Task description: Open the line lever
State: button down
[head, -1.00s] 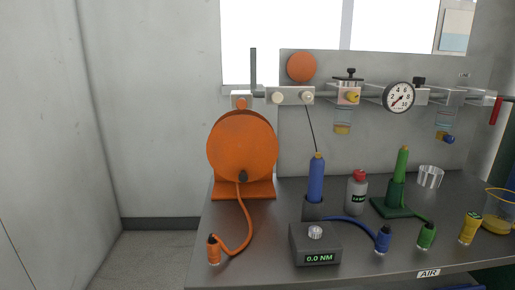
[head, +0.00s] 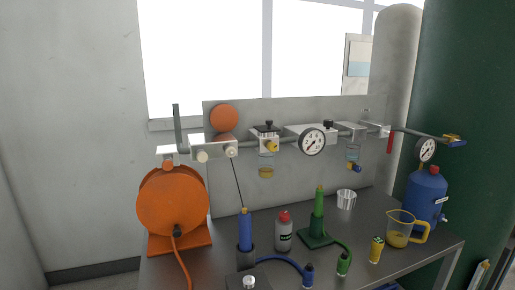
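A metal air line runs along the grey backboard (head: 230,115) above the bench in the head view. Near its right end a red lever (head: 390,142) hangs down, pointing toward the bench. Farther right on the line is a small yellow and blue handle (head: 452,138). At the left end a grey bar (head: 176,122) stands upright. I cannot tell from the picture alone which of these is the line lever. My gripper is not in view.
The steel bench (head: 345,245) holds an orange hose reel (head: 172,208), a blue tool (head: 245,230), a green tool (head: 318,215), a grey bottle (head: 283,235) and a yellow-handled jug (head: 398,228). A blue tank (head: 427,200) stands at right before a large green vessel (head: 470,90). A round gauge (head: 312,142) sits mid-line.

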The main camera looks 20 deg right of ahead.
aim_at(391, 134)
jog(key=i+z, duration=0.1)
jog(key=z, duration=0.35)
jog(key=i+z, duration=0.15)
jog(key=z, duration=0.3)
